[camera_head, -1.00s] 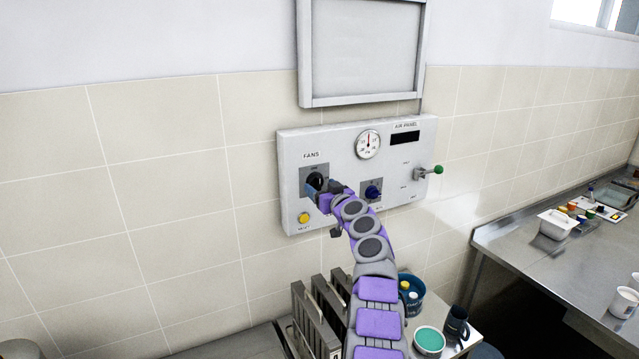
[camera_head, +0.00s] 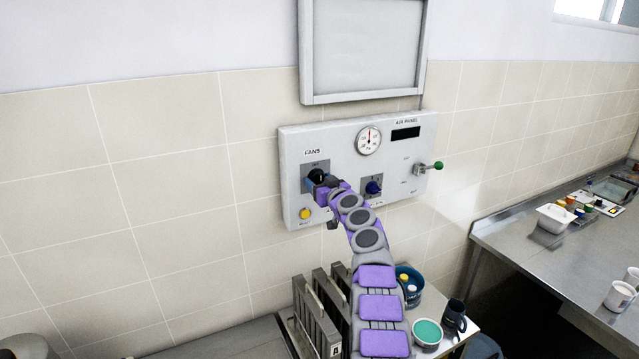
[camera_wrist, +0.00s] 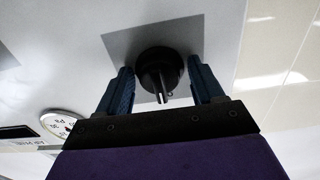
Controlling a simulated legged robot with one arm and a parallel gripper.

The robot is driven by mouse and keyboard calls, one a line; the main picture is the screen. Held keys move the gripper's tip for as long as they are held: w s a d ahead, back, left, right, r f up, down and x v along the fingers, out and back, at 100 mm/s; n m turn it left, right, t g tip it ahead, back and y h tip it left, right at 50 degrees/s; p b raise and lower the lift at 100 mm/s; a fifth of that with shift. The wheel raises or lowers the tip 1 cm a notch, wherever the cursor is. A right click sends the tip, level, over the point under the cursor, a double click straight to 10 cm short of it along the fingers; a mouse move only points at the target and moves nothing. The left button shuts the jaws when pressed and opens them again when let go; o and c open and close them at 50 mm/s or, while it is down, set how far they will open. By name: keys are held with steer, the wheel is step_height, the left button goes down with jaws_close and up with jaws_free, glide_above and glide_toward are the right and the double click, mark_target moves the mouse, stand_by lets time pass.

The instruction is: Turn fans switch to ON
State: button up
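The fans switch is a black round knob (camera_head: 317,176) on a grey square plate under the word FANS, at the left of the white air panel (camera_head: 345,140) on the wall. In the wrist view the knob (camera_wrist: 160,72) sits between the two blue fingers, with its small pale handle pointing toward the gripper's base. My gripper (camera_head: 314,183) is at the knob. In the wrist view my gripper (camera_wrist: 160,88) is open, with a gap on each side of the knob. The small lettering around the knob is too small to read.
The panel also holds a gauge (camera_head: 368,140), a blue knob (camera_head: 373,187), a green-tipped lever (camera_head: 431,167) and a yellow button (camera_head: 305,214). Below stand grey upright racks (camera_head: 318,318), a blue container (camera_head: 409,284) and a dark mug (camera_head: 454,314).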

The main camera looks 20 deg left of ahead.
steer(key=shift+d, duration=0.15)
steer(key=c, duration=0.8)
steer(key=shift+c, duration=0.2)
steer(key=shift+w+m+b, duration=0.1)
steer(key=shift+m+b, duration=0.2)
steer(key=shift+b, duration=0.1)
steer(key=shift+d+m, duration=0.1)
steer(key=shift+m, duration=0.2)
steer(key=shift+r+m+b, duration=0.2)
steer(key=shift+m+b, duration=0.65)
steer(key=shift+m, duration=0.25)
steer(key=m, duration=0.5)
steer(key=shift+r+m, duration=0.1)
steer(key=shift+m, duration=0.2)
steer(key=m, duration=0.5)
steer(key=shift+f+m+p, duration=0.2)
steer(key=shift+m+p, duration=0.15)
steer(key=shift+m, duration=1.75)
